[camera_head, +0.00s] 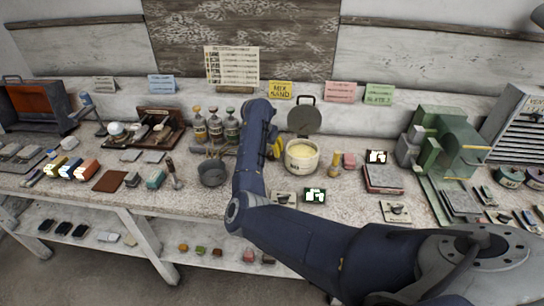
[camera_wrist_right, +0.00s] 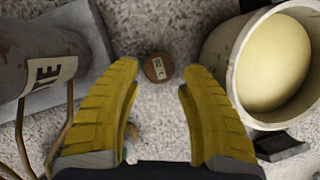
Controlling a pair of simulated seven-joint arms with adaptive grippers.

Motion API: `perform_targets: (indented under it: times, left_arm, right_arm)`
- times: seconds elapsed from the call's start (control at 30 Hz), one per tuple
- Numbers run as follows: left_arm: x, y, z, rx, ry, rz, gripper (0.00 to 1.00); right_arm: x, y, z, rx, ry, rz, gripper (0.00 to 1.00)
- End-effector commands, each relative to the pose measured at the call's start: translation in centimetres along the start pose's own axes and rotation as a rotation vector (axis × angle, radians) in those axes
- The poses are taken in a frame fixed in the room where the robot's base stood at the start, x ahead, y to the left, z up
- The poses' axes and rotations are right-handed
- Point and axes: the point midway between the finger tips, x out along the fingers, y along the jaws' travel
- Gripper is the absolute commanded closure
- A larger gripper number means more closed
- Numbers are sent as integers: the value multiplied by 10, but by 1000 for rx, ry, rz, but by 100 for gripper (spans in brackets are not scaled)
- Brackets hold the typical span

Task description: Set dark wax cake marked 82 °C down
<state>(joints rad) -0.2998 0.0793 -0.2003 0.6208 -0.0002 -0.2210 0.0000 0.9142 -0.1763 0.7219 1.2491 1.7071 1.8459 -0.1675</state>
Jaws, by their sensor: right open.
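A small dark brown round wax cake (camera_wrist_right: 158,68) with a pale label shows in the right wrist view. It lies on the speckled bench top, in the gap between my yellow fingertips, with clear space on both sides. The label's print is too small to read. My right gripper (camera_wrist_right: 159,82) is open and points down over the cake, holding nothing. In the head view my right gripper (camera_head: 277,146) is beside the cream pot, partly behind my own arm, and the cake cannot be made out there. My left gripper is not in view.
A cream pot (camera_head: 301,157) with pale yellow contents stands close to the right of the gripper; its lid (camera_head: 304,117) is raised behind it. A dark pan (camera_head: 212,174) sits left of my arm.

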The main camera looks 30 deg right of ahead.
Motion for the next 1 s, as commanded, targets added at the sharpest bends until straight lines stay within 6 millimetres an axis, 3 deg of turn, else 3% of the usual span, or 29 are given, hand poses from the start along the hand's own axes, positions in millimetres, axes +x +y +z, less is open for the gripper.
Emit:
perform_targets:
  times: [0.3,0.63,0.9,1.0]
  left_arm:
    - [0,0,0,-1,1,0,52]
    - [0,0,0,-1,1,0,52]
    - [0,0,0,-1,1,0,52]
    - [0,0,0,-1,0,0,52]
  right_arm:
    - [33,0,-1,0,1,-1,58]
    - [35,0,0,1,0,0,57]
    - [35,0,0,0,1,0,88]
    - [35,0,0,0,1,0,91]
